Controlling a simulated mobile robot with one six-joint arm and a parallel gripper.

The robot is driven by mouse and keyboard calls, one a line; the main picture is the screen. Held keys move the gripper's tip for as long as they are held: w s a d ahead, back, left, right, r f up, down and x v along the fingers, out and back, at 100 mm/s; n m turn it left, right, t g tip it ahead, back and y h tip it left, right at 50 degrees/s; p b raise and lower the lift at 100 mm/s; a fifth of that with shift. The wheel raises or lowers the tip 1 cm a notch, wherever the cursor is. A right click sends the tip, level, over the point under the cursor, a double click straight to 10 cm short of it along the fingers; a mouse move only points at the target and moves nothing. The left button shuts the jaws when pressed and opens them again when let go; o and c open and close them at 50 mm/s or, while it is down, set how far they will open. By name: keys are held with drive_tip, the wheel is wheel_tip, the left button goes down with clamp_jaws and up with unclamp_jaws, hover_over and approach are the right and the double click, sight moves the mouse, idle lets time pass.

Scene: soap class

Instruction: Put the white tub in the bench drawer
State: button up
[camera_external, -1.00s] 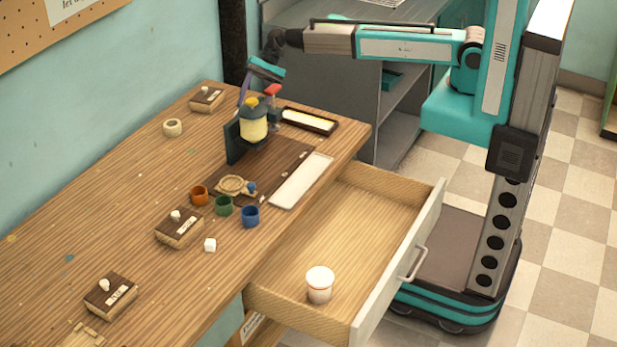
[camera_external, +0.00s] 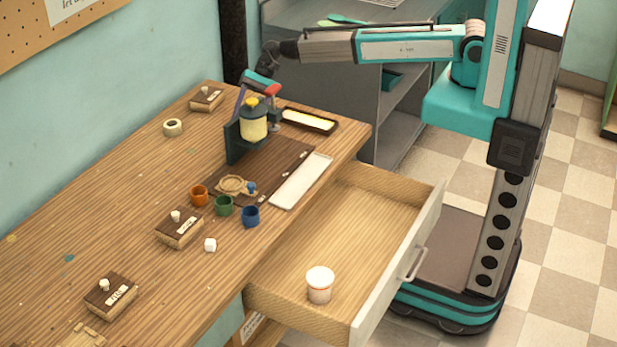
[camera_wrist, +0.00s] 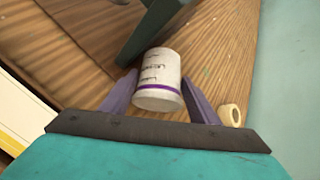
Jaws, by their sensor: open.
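A white tub with a purple band and handwriting (camera_wrist: 158,68) is in the wrist view, between the two purple fingers of my gripper (camera_wrist: 159,84). The fingers are open, one on each side of it; I cannot tell whether they touch it. In the external view my gripper (camera_external: 242,96) points down behind the dark stand, which hides that tub. The bench drawer (camera_external: 352,222) is pulled open. Another white tub, with a reddish band (camera_external: 320,286), stands upright inside it near the front-left end.
A dark stand with a yellow jar (camera_external: 254,124) is close to my gripper; its dark panel (camera_wrist: 155,30) shows beside the tub. A tape roll (camera_external: 173,127) lies to the left. Cups (camera_external: 223,206), boxes (camera_external: 179,229) and a white tray (camera_external: 301,181) occupy the bench. Most of the drawer floor is clear.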

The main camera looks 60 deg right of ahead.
idle(0.5)
drive_tip(key=c, duration=0.8)
drive_tip(key=shift+c, duration=0.2)
drive_tip(key=shift+r, duration=0.1)
wheel_tip(320, 180, up, 18)
drive_tip(key=b, duration=0.4)
drive_tip(key=shift+b, duration=0.3)
idle(0.3)
